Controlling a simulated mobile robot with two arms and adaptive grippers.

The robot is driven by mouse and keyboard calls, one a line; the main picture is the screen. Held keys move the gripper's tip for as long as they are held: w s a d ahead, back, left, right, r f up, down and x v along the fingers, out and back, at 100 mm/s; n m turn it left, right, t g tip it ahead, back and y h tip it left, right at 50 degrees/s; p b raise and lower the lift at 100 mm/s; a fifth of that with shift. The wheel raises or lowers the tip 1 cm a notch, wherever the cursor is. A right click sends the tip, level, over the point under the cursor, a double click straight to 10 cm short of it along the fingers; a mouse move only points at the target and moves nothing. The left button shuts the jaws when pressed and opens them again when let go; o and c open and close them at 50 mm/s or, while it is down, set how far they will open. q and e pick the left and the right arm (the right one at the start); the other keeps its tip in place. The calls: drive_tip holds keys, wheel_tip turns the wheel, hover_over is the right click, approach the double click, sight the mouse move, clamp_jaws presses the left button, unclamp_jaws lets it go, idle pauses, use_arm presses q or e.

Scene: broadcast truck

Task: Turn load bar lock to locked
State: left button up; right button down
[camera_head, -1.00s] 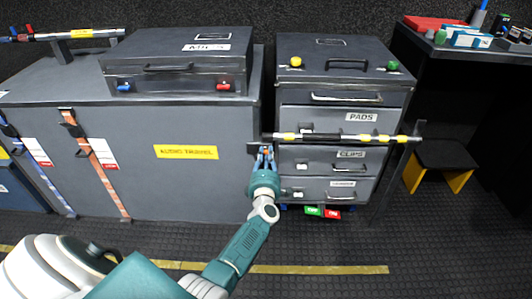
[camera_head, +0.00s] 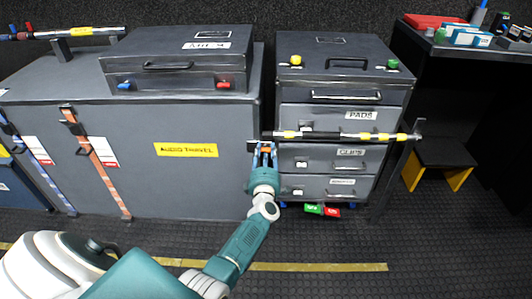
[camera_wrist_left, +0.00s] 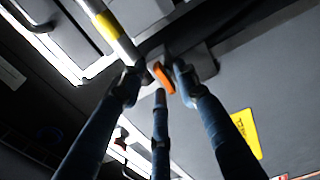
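The load bar (camera_head: 345,135), black with yellow bands, runs across the front of the drawer cabinet. The load bar lock, a small orange lever (camera_wrist_left: 163,78), sits by a dark bracket at the bar's left end. In the left wrist view the bar (camera_wrist_left: 115,35) comes in from the upper left. My left gripper (camera_head: 264,150) is at this end of the bar. In the left wrist view its fingers (camera_wrist_left: 158,78) are spread, with the orange lever between their tips. I cannot tell whether a finger touches it. My right gripper is out of view.
A grey audio travel case (camera_head: 185,185) stands just left of the gripper, with a smaller case (camera_head: 180,60) on top. The drawer cabinet (camera_head: 340,97) is behind the bar. A dark desk (camera_head: 470,50) and stool (camera_head: 445,160) stand at the right. The floor in front is clear.

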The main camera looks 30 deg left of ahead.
use_arm(q)
drive_tip(key=shift+d+f, duration=0.1)
drive_tip(key=shift+s+d, duration=0.2)
drive_tip(key=shift+s, duration=0.1)
drive_tip(key=v, duration=1.1)
drive_tip(key=shift+s, duration=0.15)
